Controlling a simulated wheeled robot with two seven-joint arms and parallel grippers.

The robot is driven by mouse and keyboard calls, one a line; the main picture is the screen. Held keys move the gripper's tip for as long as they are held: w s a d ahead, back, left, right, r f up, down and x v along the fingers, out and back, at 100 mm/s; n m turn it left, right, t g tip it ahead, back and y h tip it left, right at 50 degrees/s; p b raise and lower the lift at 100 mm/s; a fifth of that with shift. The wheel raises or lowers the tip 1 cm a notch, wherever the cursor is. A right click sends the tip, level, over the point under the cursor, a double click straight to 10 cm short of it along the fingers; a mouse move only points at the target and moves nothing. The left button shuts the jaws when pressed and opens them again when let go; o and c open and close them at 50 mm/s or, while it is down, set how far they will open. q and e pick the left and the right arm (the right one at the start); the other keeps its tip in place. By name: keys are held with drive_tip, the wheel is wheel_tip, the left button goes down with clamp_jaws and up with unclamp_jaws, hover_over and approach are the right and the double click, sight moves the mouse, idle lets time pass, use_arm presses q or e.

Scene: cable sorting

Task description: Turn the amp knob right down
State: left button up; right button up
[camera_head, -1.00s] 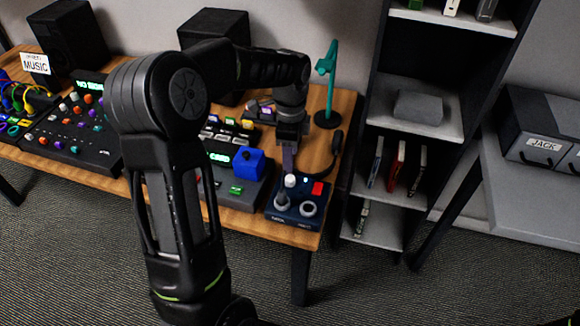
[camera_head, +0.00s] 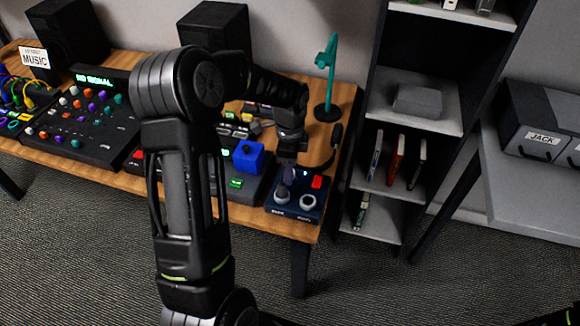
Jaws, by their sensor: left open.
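A small dark blue box (camera_head: 294,214) sits at the right front corner of the wooden table; its lettering is too small to read. It carries a left grey knob (camera_head: 282,195), a right grey knob (camera_head: 308,202) and a red switch (camera_head: 317,182). I cannot tell from the labels which control is the amp knob. My left gripper (camera_head: 289,174) points down over the back left part of the box, open, with its fingers just behind the left grey knob. The fingers hide part of the box top, and contact cannot be told.
A grey device with a blue block (camera_head: 248,157) stands left of the box. A teal lamp (camera_head: 326,80) stands behind, with a dark headset-like item (camera_head: 335,145) beside it. A mixer (camera_head: 85,125) is at left. A shelf (camera_head: 415,105) stands right of the table.

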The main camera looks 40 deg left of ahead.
use_arm(q)
clamp_jaws()
idle(0.5)
